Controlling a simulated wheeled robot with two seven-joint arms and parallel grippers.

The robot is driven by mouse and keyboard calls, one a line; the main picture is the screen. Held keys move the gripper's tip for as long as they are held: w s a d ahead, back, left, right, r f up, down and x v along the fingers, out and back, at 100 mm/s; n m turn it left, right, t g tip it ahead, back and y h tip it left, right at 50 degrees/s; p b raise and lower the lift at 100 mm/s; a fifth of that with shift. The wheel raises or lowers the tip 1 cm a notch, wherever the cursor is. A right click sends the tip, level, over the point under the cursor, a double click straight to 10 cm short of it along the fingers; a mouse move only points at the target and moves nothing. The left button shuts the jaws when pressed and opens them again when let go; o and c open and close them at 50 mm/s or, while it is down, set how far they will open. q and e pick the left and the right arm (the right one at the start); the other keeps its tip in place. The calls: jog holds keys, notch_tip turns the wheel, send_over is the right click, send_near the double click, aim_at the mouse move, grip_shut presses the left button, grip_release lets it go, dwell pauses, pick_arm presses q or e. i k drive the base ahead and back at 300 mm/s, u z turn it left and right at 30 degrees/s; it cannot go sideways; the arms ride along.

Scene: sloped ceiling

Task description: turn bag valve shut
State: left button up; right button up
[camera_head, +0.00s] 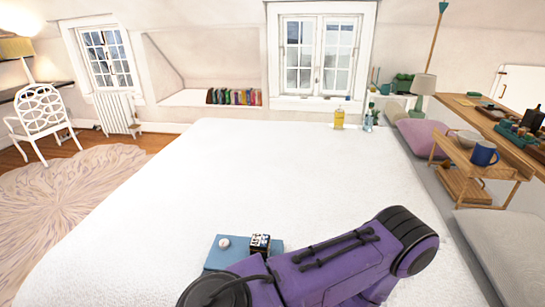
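A flat blue piece (232,260) lies on the white surface at the lower middle, with a small white round knob (224,242) on its left part. It looks like the bag with its valve, but it is too small to be sure or to tell how the valve is turned. A small dark, white-patterned block (260,241) is at its right side. A large purple form with black ribbed ends and black cords, seemingly a link of my arm, hides the blue piece's near right part. No fingertips of either gripper can be made out.
The broad white surface (240,165) is mostly clear. At its far edge stand a yellow bottle (339,119) and a clear bluish bottle (368,122). A wooden tray table (465,160) with a blue mug (484,153) stands at right. A white chair (42,120) is at left.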

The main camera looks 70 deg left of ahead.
aim_at(224, 243)
jog(key=z, duration=0.35)
jog(key=k, duration=1)
jog(key=u, duration=0.9)
